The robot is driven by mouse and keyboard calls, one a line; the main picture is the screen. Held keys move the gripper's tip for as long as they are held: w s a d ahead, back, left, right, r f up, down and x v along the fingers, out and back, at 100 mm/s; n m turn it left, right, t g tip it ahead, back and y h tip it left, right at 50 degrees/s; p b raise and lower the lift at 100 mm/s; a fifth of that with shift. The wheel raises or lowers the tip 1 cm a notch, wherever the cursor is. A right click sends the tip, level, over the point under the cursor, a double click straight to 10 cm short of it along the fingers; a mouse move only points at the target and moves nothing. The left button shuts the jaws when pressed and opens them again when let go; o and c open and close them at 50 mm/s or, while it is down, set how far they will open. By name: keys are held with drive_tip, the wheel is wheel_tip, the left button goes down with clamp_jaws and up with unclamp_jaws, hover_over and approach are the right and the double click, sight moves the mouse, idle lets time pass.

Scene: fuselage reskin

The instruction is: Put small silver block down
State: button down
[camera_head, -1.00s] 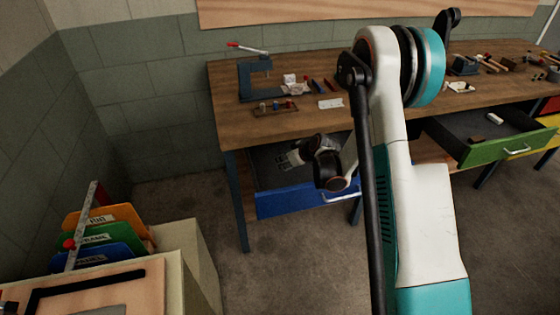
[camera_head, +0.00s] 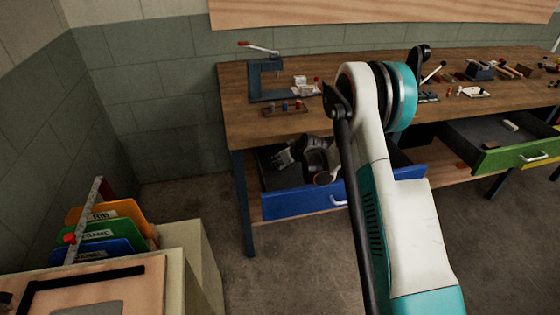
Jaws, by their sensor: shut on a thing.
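My gripper (camera_head: 284,157) is small in the head view, over the inside of the open blue drawer (camera_head: 300,202) below the bench. Its fingers point left and down toward the drawer's left inner part. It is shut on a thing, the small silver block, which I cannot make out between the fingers. I cannot tell whether the block touches the drawer floor. My arm hides the middle of the drawer's right side.
The wooden bench (camera_head: 340,124) above holds a dark press (camera_head: 268,80), a small rack of pegs (camera_head: 285,107) and several tools. An open green drawer (camera_head: 515,152) is at the right. A cabinet with coloured folders (camera_head: 105,228) stands at the lower left. The floor between is clear.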

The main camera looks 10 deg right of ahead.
drive_tip(key=c, duration=1.1)
unclamp_jaws()
drive_tip(key=shift+o, duration=0.2)
drive_tip(key=shift+s+d+r, duration=0.1)
drive_tip(key=shift+s+r, duration=0.1)
drive_tip(key=shift+r, duration=0.15)
drive_tip(key=s+r+m+g+h+p, duration=0.1)
drive_tip(key=s+r+p, duration=0.1)
drive_tip(key=s+r, duration=1.15)
drive_tip(key=s+r+m+h+p, duration=0.1)
drive_tip(key=s+r+p, duration=0.1)
drive_tip(key=s+r, duration=1.15)
drive_tip(key=s+r+m, duration=0.1)
drive_tip(key=s+r, duration=0.1)
drive_tip(key=s, duration=0.8)
drive_tip(key=s+r+m+h, duration=0.1)
drive_tip(key=s+r, duration=0.2)
drive_tip(key=s, duration=0.7)
drive_tip(key=shift+a+m, duration=0.3)
